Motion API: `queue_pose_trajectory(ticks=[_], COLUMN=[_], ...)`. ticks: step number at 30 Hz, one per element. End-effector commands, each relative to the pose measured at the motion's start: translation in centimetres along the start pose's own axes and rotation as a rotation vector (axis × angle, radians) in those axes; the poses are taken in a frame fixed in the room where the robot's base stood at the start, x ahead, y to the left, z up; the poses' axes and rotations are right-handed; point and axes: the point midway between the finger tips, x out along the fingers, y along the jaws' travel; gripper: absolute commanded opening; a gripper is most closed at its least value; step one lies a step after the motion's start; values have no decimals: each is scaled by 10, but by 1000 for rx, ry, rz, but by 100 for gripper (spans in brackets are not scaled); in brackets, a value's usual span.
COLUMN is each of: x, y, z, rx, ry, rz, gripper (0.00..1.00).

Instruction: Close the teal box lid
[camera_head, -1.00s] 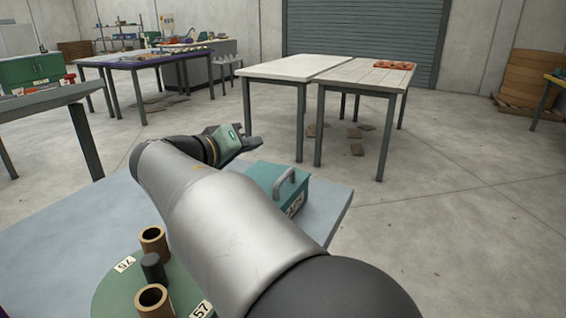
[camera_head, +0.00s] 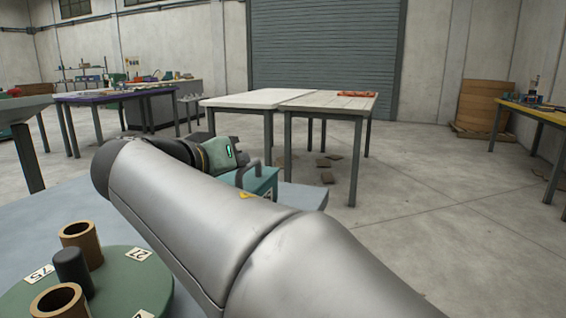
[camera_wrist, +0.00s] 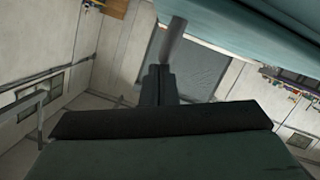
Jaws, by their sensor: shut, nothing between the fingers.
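The teal box (camera_head: 262,182) stands on the grey-blue table, mostly hidden behind my arm in the head view. A grey bar handle (camera_head: 251,168) is on it. In the wrist view, teal box surfaces (camera_wrist: 265,45) fill the top right, and the grey handle (camera_wrist: 173,40) hangs just beyond the fingers. Whether the lid sits fully down cannot be told. My gripper (camera_wrist: 158,72) is shut and empty, its fingertips close to the handle in the picture; contact is unclear. In the head view, my gripper's body is beside the handle and its fingertips are hidden.
A green turntable (camera_head: 110,275) with brown cups (camera_head: 80,238) and number plates is at the near left. White-topped tables (camera_head: 255,100) stand beyond, and a yellow-topped table (camera_head: 535,112) at the right. Open floor lies right of the box.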

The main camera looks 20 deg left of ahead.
Motion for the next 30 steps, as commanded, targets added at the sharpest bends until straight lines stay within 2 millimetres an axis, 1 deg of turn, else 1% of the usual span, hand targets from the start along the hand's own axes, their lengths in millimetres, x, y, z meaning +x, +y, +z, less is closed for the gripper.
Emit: queue_pose_trajectory(ticks=[12, 15, 17, 19, 23, 25, 30], x=[0, 0, -1, -3, -8, -23, -62], y=[0, 1, 3, 6, 17, 15, 17], z=[1, -2, -7, -17, -44, -41, -40], rx=[0, 0, 1, 2, 4, 1, 1], ry=[0, 0, 0, 0, -3, -2, -1], rz=[0, 0, 1, 2, 8, 2, 4], gripper=[0, 0, 0, 0, 0, 0, 0])
